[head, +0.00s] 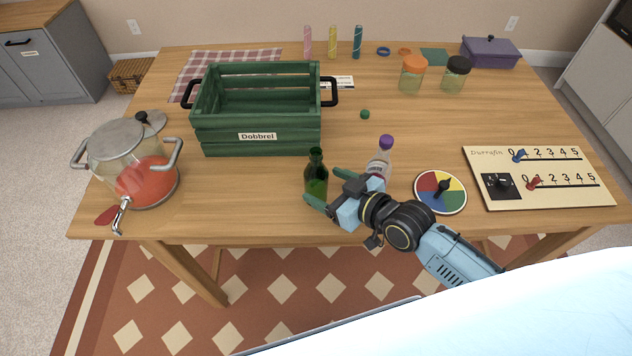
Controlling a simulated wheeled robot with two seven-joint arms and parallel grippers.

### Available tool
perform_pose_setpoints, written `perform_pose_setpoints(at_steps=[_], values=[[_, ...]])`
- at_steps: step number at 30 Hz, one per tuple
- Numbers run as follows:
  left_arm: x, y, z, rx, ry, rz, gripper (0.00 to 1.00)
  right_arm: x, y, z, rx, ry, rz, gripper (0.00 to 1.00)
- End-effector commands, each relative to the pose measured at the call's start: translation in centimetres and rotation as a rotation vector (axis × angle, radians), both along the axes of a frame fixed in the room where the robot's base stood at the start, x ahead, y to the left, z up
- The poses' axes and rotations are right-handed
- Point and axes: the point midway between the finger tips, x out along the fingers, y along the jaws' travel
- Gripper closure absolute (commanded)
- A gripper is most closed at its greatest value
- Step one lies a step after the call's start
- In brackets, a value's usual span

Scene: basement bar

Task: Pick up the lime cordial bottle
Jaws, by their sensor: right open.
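A green bottle (316,172) with a dark neck stands upright near the front edge of the table; I take it as the lime cordial bottle, though no label is readable. My right gripper (323,187) is open at this bottle, coming from the right. One green fingertip crosses in front of its lower part and the other is at its right side; I cannot tell whether they touch it. The bottle's lower part is partly hidden. A clear bottle with a purple cap (384,146) stands just behind my gripper, partly hidden by it. My left gripper is out of view.
A green crate (262,136) marked Dobbrel stands behind the green bottle. A colored spinner disc (441,192) and scoreboard (540,178) lie at right. Jars (412,75) stand farther back.

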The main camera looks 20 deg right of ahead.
Motion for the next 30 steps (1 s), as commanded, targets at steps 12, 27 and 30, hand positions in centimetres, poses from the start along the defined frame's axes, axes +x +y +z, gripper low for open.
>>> perform_pose_setpoints(at_steps=[12, 27, 30], values=[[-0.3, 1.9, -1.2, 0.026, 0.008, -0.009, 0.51, 4.0, 2.5, -1.5, 0.002, 0.0, -0.001, 0.26], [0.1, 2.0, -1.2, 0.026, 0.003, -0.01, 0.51, 4.4, 2.7, -1.6, 0.0, 0.001, 0.0, 0.51], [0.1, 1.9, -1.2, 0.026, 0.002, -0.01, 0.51, 4.4, 2.7, -1.6, 0.0, 0.001, 0.0, 0.64]])
